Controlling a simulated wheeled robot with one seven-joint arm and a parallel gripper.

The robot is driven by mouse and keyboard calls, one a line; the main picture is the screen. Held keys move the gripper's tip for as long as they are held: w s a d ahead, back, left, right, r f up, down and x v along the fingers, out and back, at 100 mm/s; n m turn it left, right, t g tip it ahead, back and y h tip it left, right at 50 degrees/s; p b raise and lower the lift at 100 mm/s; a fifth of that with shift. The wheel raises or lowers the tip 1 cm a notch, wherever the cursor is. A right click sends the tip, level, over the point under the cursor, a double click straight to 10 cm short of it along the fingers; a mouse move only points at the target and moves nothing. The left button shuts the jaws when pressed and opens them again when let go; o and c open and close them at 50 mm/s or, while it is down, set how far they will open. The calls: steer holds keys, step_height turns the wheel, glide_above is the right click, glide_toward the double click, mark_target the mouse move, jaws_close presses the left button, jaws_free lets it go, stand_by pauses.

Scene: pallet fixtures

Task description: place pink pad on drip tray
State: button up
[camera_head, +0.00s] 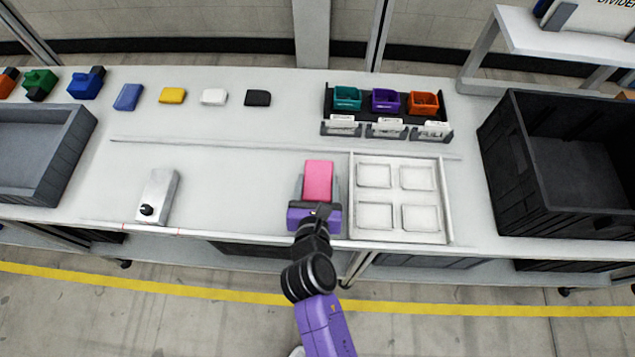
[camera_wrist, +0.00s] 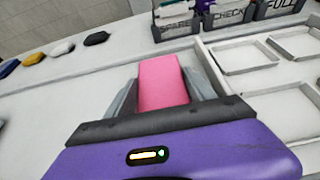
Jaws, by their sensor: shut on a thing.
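The pink pad (camera_head: 318,178) is a rounded pink block. My gripper (camera_head: 319,192) is shut on it, with a grey finger along each side. In the wrist view the pad (camera_wrist: 163,82) sticks out forward from between the fingers. The pad is just left of a white tray with several square recesses (camera_head: 448,200), all of them empty. A grey shallow tray (camera_head: 70,160) stands at the far left of the table. No label shows which tray is the drip tray. I cannot tell whether the pad touches the table.
Blue (camera_head: 128,97), yellow (camera_head: 173,95), white (camera_head: 213,96) and black (camera_head: 258,98) pads lie along the back. A black rack (camera_head: 328,103) holds three coloured bins. A black crate (camera_head: 505,165) stands at right. A silver box with a black knob (camera_head: 158,190) sits left of my gripper.

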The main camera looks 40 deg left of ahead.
steer(key=o, duration=1.3)
steer(key=shift+f, duration=0.1)
